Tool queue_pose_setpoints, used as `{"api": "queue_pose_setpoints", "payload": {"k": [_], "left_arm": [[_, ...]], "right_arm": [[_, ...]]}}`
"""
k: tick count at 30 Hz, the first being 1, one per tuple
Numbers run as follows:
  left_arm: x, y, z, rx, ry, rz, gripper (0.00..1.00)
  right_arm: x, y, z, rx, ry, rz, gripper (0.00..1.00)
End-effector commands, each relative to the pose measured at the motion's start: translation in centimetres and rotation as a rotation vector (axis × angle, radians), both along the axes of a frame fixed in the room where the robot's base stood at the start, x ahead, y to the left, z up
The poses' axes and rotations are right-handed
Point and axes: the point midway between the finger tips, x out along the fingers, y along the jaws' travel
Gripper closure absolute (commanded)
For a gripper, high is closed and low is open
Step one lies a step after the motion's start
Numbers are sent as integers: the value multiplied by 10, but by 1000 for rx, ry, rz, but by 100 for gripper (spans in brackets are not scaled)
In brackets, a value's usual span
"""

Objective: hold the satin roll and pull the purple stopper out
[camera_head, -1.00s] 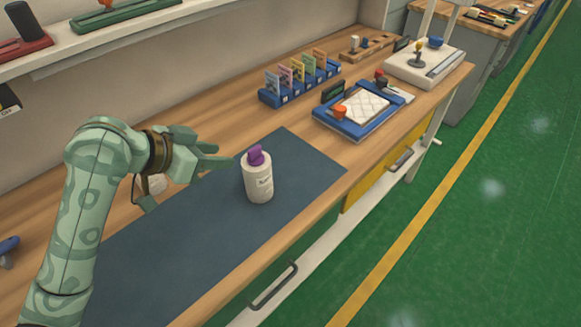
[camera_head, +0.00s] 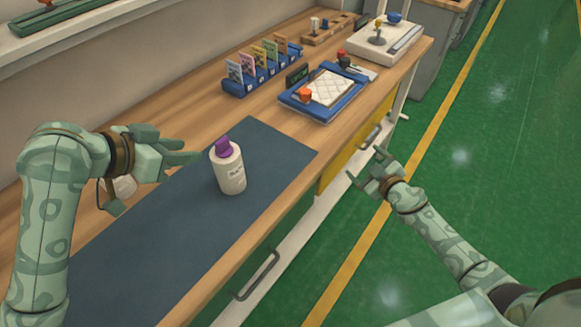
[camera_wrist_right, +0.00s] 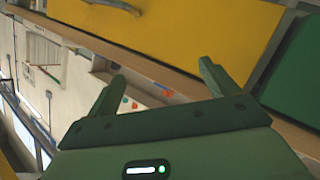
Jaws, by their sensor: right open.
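The satin roll (camera_head: 230,175) shows in the head view as a white, bottle-like cylinder with small dark print, upright on the dark blue mat (camera_head: 178,235). The purple stopper (camera_head: 222,148) sits in its top and leans slightly. My left gripper (camera_head: 192,151) is just left of the roll, its fingers apart and pointing towards it, with nothing between them. My right gripper (camera_head: 366,167) is open and empty, out over the green floor beyond the bench's front edge. In the right wrist view its two fingers (camera_wrist_right: 163,85) are spread before the bench front.
Behind the mat stand a blue rack of coloured cards (camera_head: 262,70) and a blue tray with a white quilted pad (camera_head: 325,92). A white device (camera_head: 384,40) is at the far end. A pale object (camera_head: 124,186) is partly hidden below my left gripper. A yellow drawer front (camera_wrist_right: 200,35) faces my right gripper.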

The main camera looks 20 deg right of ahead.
Motion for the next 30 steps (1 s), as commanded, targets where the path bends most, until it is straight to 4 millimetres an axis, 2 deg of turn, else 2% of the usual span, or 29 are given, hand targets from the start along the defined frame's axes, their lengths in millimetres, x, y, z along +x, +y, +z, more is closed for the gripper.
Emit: {"api": "queue_pose_setpoints", "payload": {"k": [1, 2, 3, 4, 7, 9, 12, 15, 20, 25, 30], "left_arm": [[0, 0, 0, 0, 0, 0, 64], [0, 0, 0, 0, 0, 0, 64], [0, 0, 0, 0, 0, 0, 64], [0, 0, 0, 0, 0, 0, 64], [0, 0, 0, 0, 0, 0, 64], [0, 0, 0, 0, 0, 0, 64], [0, 0, 0, 0, 0, 0, 64], [0, 0, 0, 0, 0, 0, 64], [0, 0, 0, 0, 0, 0, 64], [0, 0, 0, 0, 0, 0, 64], [0, 0, 0, 0, 0, 0, 64]], "right_arm": [[17, 0, 34, -19, -59, 29, 14], [25, 2, 54, -26, -91, 50, 14], [34, 11, 79, -23, -127, 92, 14], [37, 25, 95, -2, -141, 137, 14], [26, 92, 120, 137, -91, 315, 14], [10, 134, 132, 221, -26, 419, 14], [-17, 183, 144, 316, 91, 530, 14], [-44, 216, 151, 380, 205, 593, 14], [-70, 242, 156, 429, 320, 624, 14], [-70, 256, 152, 444, 350, 626, 14], [-50, 281, 140, 443, 349, 626, 14]]}}
